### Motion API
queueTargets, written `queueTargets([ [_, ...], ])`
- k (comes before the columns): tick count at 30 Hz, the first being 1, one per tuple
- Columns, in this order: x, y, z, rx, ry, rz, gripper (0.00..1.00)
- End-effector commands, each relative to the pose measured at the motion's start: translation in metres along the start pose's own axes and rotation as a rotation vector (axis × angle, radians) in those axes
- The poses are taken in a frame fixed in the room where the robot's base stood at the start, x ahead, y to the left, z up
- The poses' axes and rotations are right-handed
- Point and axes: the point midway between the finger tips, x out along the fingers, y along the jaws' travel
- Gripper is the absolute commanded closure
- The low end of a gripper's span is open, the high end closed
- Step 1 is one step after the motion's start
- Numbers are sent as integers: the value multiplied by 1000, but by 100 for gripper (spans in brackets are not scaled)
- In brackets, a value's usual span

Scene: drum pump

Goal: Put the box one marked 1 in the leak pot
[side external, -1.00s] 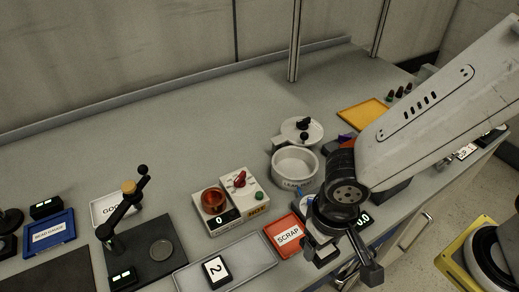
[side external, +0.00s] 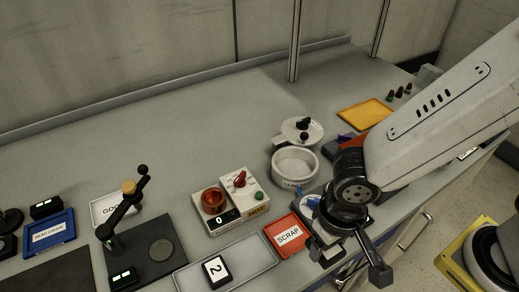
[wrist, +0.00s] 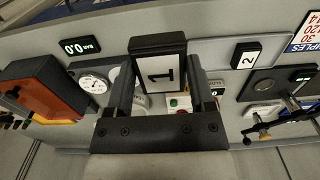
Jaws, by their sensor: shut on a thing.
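The box marked 1 (wrist: 160,70), black with a white face, is between the two fingers of my gripper (wrist: 162,88) in the wrist view. My gripper is shut on it. In the side external view my gripper (side external: 345,245) is over the front edge of the bench, right of the scrap tray, and the box cannot be made out there. The leak pot (side external: 295,167) is a white round open pot with a label on its front, behind and left of my gripper. Its inside looks empty. The box is apart from the pot.
The white lid (side external: 301,131) with a black knob lies behind the pot. A red scrap tray (side external: 288,235), a control box with a red knob (side external: 239,181) and a grey tray (side external: 250,258) with the box marked 2 (side external: 216,271) stand left. A yellow tray (side external: 364,113) is farther back.

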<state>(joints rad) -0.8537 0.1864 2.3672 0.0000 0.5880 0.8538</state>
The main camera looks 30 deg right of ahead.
Motion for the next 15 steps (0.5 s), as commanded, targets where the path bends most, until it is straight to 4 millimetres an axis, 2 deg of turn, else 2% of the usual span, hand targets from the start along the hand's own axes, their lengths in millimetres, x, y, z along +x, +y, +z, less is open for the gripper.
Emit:
queueTargets([
  [15, -22, 0, 0, 0, 2, -2, 90],
])
